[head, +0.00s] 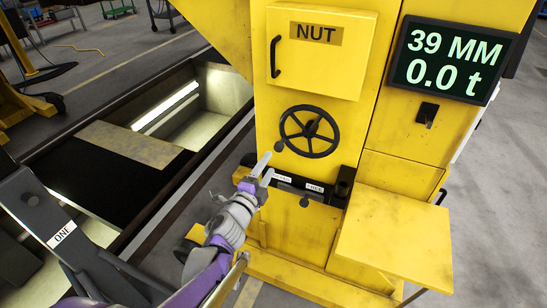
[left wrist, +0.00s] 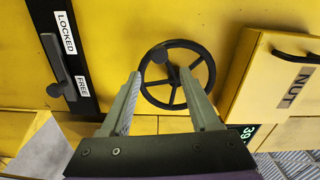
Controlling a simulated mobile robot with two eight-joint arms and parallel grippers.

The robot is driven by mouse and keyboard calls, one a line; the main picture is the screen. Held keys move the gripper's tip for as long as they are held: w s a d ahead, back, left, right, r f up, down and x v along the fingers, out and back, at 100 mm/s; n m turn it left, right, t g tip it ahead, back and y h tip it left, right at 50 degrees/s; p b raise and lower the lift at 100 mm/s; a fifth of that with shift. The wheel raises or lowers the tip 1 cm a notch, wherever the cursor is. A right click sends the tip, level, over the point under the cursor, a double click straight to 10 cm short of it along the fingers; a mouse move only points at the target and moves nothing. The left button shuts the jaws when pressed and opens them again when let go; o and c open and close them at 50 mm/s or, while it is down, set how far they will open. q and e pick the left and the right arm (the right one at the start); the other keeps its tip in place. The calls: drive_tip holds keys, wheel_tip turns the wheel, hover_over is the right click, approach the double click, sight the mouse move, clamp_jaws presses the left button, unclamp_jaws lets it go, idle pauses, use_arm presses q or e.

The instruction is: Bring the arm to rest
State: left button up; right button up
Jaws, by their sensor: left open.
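My left gripper (head: 265,169) is open and empty, in front of the yellow machine column (head: 225,30). In the left wrist view its two fingers (left wrist: 160,78) are spread apart, with the black handwheel (left wrist: 180,78) behind their tips. I cannot tell the exact gap to the wheel. The handwheel (head: 309,131) shows whole in the head view, up and right of the gripper. A dark lever (left wrist: 57,68) with a round knob sits by the labels LOCKED and FREE; its knob end lies near FREE. My right gripper is in neither view.
The yellow NUT box (head: 320,60) is above the handwheel. A display (head: 448,62) reads 39 MM and 0.0 t. A yellow shelf (head: 395,240) juts out at lower right. A pit (head: 190,110) opens at left.

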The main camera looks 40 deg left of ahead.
use_arm(q)
drive_tip(key=shift+s+d, duration=0.15)
drive_tip(key=shift+s, duration=0.35)
drive_tip(key=s+d+f+n+g+h+p, duration=0.2)
drive_tip(key=s+d+n+g+p, duration=0.1)
drive_tip(key=s+d+n+g, duration=0.3)
drive_tip(key=s+d+f+n+g+h+p, duration=0.2)
drive_tip(key=s+d+n+g, duration=0.4)
drive_tip(key=s+d, duration=0.5)
drive_tip(key=d+f+n+p, duration=0.1)
drive_tip(key=d+p, duration=0.1)
drive_tip(key=shift+n+p, duration=0.3)
drive_tip(key=shift+n, duration=0.1)
drive_tip(key=shift+f, duration=0.1)
